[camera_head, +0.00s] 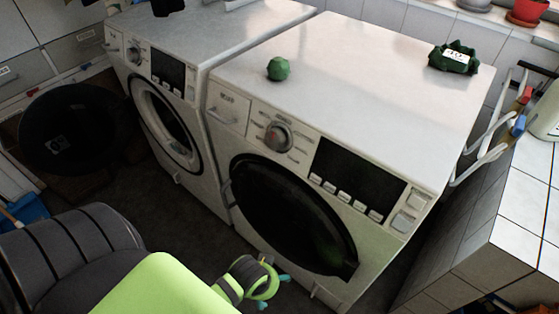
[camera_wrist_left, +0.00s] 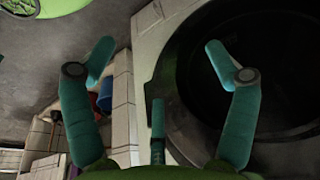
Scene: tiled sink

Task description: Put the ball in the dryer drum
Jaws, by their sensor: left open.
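A small dark green ball (camera_head: 278,69) sits on top of the right-hand machine (camera_head: 370,50), near its front left edge. That machine's round dark door (camera_head: 285,215) looks shut, with a faint green patch low in its glass. The left-hand machine (camera_head: 215,30) has its round dark door (camera_head: 75,130) swung open, showing its drum opening (camera_head: 168,125). The frames do not show which machine is the dryer. My left gripper (camera_head: 274,291) is low in front of the right-hand machine, open and empty. In the left wrist view its teal fingers (camera_wrist_left: 160,62) are spread before the dark door (camera_wrist_left: 280,70). My right gripper is not in view.
A dark green object with a white label (camera_head: 453,57) sits at the back right of the right-hand machine's top. A white tiled counter (camera_head: 525,200) and a white rack (camera_head: 490,150) stand to the right. The machine top is mostly clear.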

